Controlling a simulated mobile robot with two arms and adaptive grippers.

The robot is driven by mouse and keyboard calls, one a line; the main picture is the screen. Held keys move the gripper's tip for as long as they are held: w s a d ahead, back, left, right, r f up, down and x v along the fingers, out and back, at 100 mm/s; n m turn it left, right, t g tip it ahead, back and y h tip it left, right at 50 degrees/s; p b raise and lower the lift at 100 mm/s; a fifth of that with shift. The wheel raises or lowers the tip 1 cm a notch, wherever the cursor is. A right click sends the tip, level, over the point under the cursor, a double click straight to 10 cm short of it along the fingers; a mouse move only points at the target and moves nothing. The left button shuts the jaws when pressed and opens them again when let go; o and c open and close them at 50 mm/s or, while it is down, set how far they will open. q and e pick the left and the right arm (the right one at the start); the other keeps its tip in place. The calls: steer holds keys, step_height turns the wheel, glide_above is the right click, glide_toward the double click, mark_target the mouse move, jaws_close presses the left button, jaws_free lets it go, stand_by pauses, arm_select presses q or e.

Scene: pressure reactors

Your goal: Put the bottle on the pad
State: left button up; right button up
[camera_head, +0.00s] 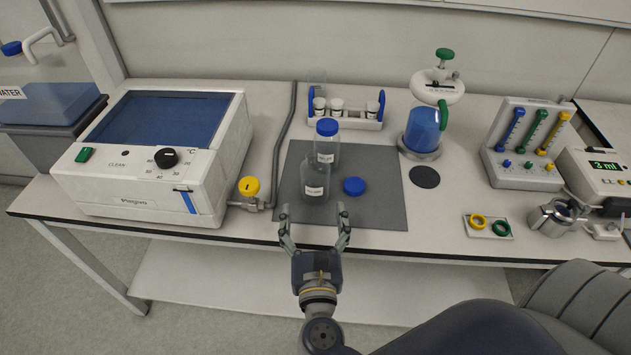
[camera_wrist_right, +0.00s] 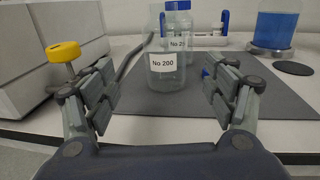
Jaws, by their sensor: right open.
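A clear, uncapped bottle (camera_head: 314,185) stands upright on the grey mat (camera_head: 383,195). In the right wrist view the bottle (camera_wrist_right: 167,78) carries a "No 200" label. A second clear bottle (camera_head: 327,150) with a blue cap stands just behind it; its label is partly hidden in the wrist view. A loose blue cap (camera_head: 354,186) lies on the mat to the right. A round black pad (camera_head: 425,177) lies on the bench right of the mat. My right gripper (camera_head: 314,210) is open and empty at the mat's front edge, its fingers pointing toward the uncapped bottle, apart from it. My left gripper is not seen.
A white heater box (camera_head: 155,195) and a yellow-knobbed valve (camera_head: 249,187) stand left of the mat. A white vial rack (camera_head: 345,122) is behind. A blue-filled vessel (camera_head: 423,130) stands behind the black pad. A plate with rings (camera_head: 487,227) lies farther right.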

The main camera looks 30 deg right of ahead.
mark_target(315, 167)
steer(key=p+x, duration=0.1)
steer(key=x, duration=0.5)
steer(key=p+x, duration=0.1)
steer(key=x, duration=0.2)
steer(key=shift+w+d+f+p, duration=0.15)
steer(key=shift+d+p, duration=0.15)
steer(key=shift+d, duration=0.15)
steer(key=shift+w+d, duration=0.2)
steer(key=shift+w, duration=0.3)
steer(key=c, duration=1.4)
steer(key=shift+r+p, duration=0.6)
steer(key=shift+r, duration=0.05)
step_height(315, 167, up, 3)
steer(key=shift+f+p, duration=0.2)
steer(key=shift+p, duration=1)
steer(key=r+b+v, duration=0.1)
steer(key=b+v, duration=0.2)
steer(key=v, duration=1.3)
steer(key=shift+b, duration=0.35)
